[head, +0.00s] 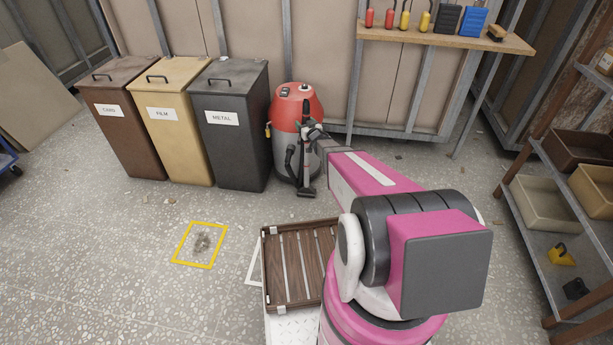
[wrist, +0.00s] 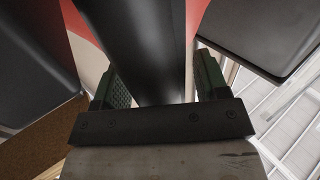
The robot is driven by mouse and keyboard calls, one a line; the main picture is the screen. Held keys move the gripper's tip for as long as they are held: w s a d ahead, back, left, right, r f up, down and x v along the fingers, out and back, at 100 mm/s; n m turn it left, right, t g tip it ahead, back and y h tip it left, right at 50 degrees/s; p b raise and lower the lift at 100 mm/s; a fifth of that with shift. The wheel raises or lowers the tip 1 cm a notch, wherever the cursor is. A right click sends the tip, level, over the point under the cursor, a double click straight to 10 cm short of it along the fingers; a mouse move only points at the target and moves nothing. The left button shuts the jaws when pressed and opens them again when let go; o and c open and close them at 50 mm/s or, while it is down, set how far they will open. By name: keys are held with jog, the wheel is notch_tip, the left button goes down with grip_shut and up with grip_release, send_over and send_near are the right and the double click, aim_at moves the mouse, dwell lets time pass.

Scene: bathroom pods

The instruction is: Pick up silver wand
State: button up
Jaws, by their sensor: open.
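The wand (head: 305,160) stands upright against the front of a red and grey vacuum (head: 296,106), with a dark floor head at its foot. It looks dark grey rather than bright silver. My gripper (head: 316,134) is at the wand's upper part, partly hidden by my arm. In the wrist view, my gripper (wrist: 161,84) is open, with one green-padded finger on each side of a thick dark tube (wrist: 147,45), which appears to be the wand. The tube passes between the fingers; I cannot tell whether either finger touches it.
Brown, yellow and dark grey bins (head: 229,125) stand left of the vacuum. A wall shelf (head: 440,37) with tools is above right. A rack of trays (head: 560,225) stands at the right. A slatted wooden tray (head: 285,265) is in front of me. Floor at left is mostly clear.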

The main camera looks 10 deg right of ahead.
jog(key=c, duration=1.1)
jog(key=shift+r, duration=0.1)
